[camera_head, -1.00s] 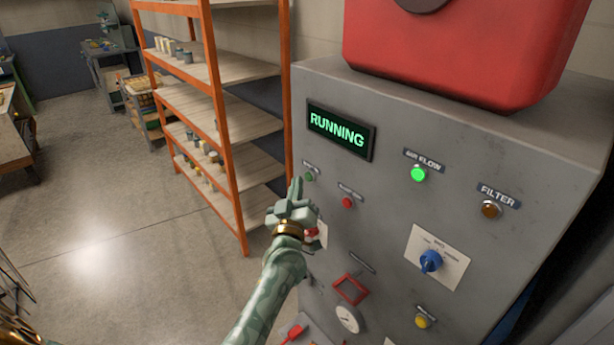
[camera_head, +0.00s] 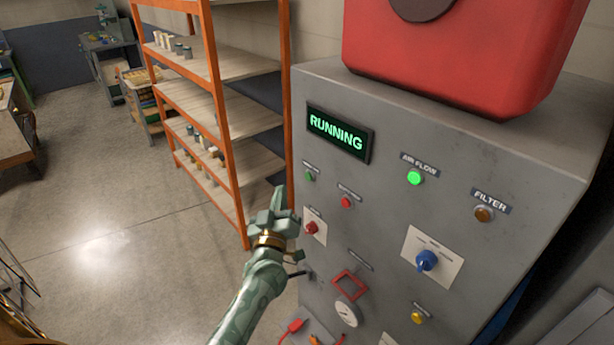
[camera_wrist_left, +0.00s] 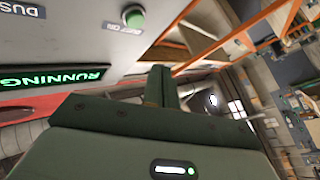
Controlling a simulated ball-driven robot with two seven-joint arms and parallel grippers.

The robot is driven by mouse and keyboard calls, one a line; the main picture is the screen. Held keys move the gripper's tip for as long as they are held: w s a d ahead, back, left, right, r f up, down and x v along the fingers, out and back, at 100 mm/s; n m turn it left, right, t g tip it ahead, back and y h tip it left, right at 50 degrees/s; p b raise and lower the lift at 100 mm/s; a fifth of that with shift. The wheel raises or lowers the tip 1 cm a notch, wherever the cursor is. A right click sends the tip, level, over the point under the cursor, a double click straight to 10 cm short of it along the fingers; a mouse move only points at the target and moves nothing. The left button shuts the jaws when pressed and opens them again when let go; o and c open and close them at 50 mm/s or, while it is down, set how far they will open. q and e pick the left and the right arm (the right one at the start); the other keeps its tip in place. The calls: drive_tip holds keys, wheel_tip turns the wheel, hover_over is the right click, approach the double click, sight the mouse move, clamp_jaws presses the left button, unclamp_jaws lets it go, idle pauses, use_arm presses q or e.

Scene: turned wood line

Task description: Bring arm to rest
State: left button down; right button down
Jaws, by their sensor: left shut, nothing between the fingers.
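My left gripper (camera_head: 279,203) is shut and empty. In the head view it is in front of the left edge of the grey machine cabinet (camera_head: 468,150), apart from the buttons. It also shows in the left wrist view (camera_wrist_left: 160,85), with a green button (camera_wrist_left: 134,17) beyond it. The cabinet's display (camera_head: 338,132) reads RUNNING in green. The green air flow lamp (camera_head: 415,178) is lit. The filter lamp (camera_head: 484,213) is dull amber. My right gripper is not in view.
A red housing (camera_head: 460,55) sits on top of the cabinet. A blue knob (camera_head: 426,261), a red button (camera_head: 311,227) and a gauge (camera_head: 347,313) are on the panel. An orange shelf rack (camera_head: 222,110) stands behind my left arm. The floor (camera_head: 110,215) at left is clear.

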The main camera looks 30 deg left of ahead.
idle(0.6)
use_arm(q)
drive_tip(key=d+f+m+g+h+b, duration=0.1)
drive_tip(key=d+f+m+g+h, duration=0.15)
drive_tip(key=f, duration=0.75)
drive_tip(key=d+f+m+g+h+b, duration=0.1)
drive_tip(key=d+f+m+h, duration=0.25)
drive_tip(key=f, duration=0.55)
drive_tip(key=s+d+f+m+g+h+b, duration=0.1)
drive_tip(key=s+f+g, duration=0.1)
drive_tip(key=s+f, duration=0.35)
drive_tip(key=s+d+f+m+g+b, duration=0.1)
drive_tip(key=s+f+g+b, duration=0.1)
drive_tip(key=f, duration=0.6)
drive_tip(key=s+d+f+m+g+h+b, duration=0.1)
drive_tip(key=s+d+f+g, duration=0.1)
drive_tip(key=s+f, duration=0.35)
drive_tip(key=s+a+f+m+g+b, duration=0.1)
drive_tip(key=s+f+g+b, duration=0.4)
drive_tip(key=s+f, duration=0.9)
drive_tip(key=s+a+f+m+g+b, duration=0.1)
drive_tip(key=s+f+m+g+b, duration=0.2)
drive_tip(key=s+f, duration=1.2)
drive_tip(key=s+g+b, duration=0.1)
drive_tip(key=s+b, duration=0.2)
drive_tip(key=s, duration=0.5)
drive_tip(key=shift+s+f+g, duration=0.2)
drive_tip(key=shift+s+g, duration=0.05)
drive_tip(key=shift+g, duration=0.1)
